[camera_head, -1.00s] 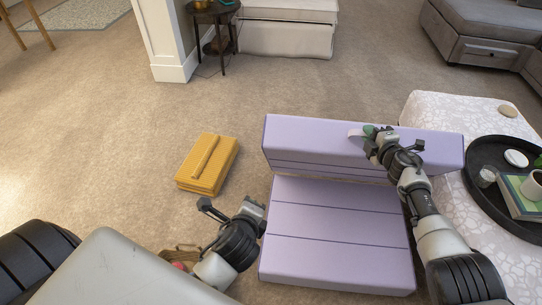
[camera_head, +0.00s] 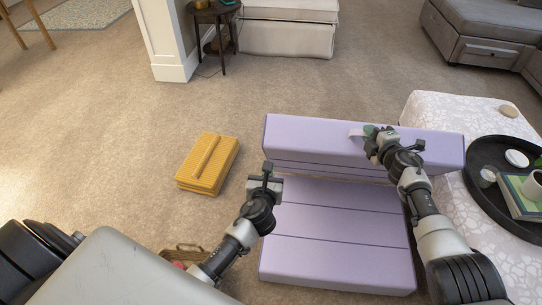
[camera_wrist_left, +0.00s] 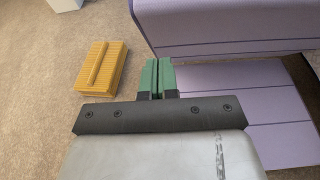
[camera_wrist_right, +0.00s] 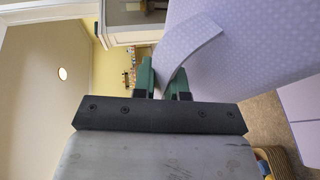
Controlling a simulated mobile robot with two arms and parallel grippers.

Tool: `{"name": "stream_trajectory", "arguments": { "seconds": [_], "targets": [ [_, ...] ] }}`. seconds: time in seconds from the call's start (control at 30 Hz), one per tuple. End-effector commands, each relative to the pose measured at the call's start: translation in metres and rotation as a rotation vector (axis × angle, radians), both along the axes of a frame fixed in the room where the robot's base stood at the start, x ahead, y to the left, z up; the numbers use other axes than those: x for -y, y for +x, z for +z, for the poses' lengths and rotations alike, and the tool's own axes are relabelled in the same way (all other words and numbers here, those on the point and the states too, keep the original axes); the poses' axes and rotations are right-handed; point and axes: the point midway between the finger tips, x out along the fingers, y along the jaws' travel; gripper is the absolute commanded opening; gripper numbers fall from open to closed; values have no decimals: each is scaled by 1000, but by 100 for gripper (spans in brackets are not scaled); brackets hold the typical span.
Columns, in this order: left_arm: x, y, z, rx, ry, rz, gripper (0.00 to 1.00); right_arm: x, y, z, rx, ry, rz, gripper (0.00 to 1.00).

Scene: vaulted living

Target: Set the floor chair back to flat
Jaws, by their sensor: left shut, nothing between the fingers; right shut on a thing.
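The lavender floor chair stands on the carpet in the head view, its seat (camera_head: 338,225) flat with dark seams and its back (camera_head: 310,139) raised at the far edge. A pale strap (camera_wrist_right: 191,48) arches from the back in the right wrist view. My right gripper (camera_head: 368,131) is at the back's top edge, shut on the strap. My left gripper (camera_head: 268,168) is shut and empty near the chair's left side, by the gap between back and seat. In the left wrist view its green fingertips (camera_wrist_left: 157,62) touch each other, with the back beyond to the right.
A yellow ribbed block (camera_head: 208,164) lies on the carpet left of the chair. A patterned ottoman (camera_head: 435,106) with a black tray (camera_head: 478,181) of dishes and books stands close on the right. Carpet is clear beyond the chair.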

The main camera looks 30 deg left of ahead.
Motion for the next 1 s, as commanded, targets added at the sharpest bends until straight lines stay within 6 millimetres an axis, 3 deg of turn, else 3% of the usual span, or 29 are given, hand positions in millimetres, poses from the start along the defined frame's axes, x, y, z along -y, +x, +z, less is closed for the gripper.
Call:
{"name": "stream_trajectory", "arguments": {
  "seconds": [0.13,0.3,0.87,1.0],
  "targets": [
    [-9,29,-5,2,-3,1,0,0,1,1,1,2,-1,0],
    [-15,47,8,2,-2,1,0,0,1,1,1,2,-1,0],
    [-19,58,15,1,-2,1,0,0,0,1,0,1,-1,0],
    [-24,72,25,4,1,-1,0,0,0,1,0,1,0,0]
  ]
}}
